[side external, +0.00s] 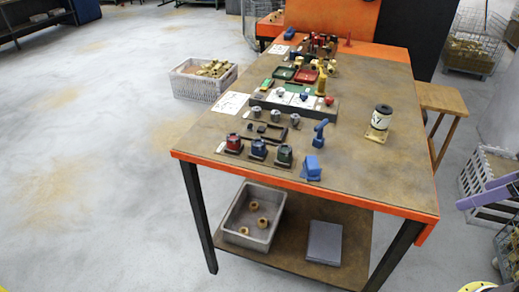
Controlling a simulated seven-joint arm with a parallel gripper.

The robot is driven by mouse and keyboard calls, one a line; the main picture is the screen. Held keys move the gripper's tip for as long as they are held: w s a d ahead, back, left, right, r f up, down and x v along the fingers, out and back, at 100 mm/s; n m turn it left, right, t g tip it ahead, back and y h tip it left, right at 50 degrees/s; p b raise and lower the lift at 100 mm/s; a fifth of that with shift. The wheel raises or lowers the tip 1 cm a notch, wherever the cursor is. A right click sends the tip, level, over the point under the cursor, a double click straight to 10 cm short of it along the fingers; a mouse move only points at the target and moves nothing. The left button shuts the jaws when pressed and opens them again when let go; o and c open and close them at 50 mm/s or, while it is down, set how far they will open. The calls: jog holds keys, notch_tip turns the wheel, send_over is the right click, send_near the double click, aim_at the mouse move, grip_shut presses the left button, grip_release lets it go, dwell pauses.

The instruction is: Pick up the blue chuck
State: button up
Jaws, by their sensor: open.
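A dark blue, rounded chuck (258,149) stands on a small dark base near the front left of the workbench (365,185). It is the middle one of a row of three, between a red chuck (233,143) on its left and a dark green chuck (284,155) on its right. Small gaps separate them. Nothing covers the blue chuck from this side. I cannot make out my gripper in this view.
A blue block (311,168) and an upright blue tool (320,133) stand right of the row. Behind are a dark tray (266,132) and several grey chucks (278,115). A black-and-white cup (383,117) stands farther right. The bench's front right is clear.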

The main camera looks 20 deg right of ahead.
jog(key=shift+c, duration=1)
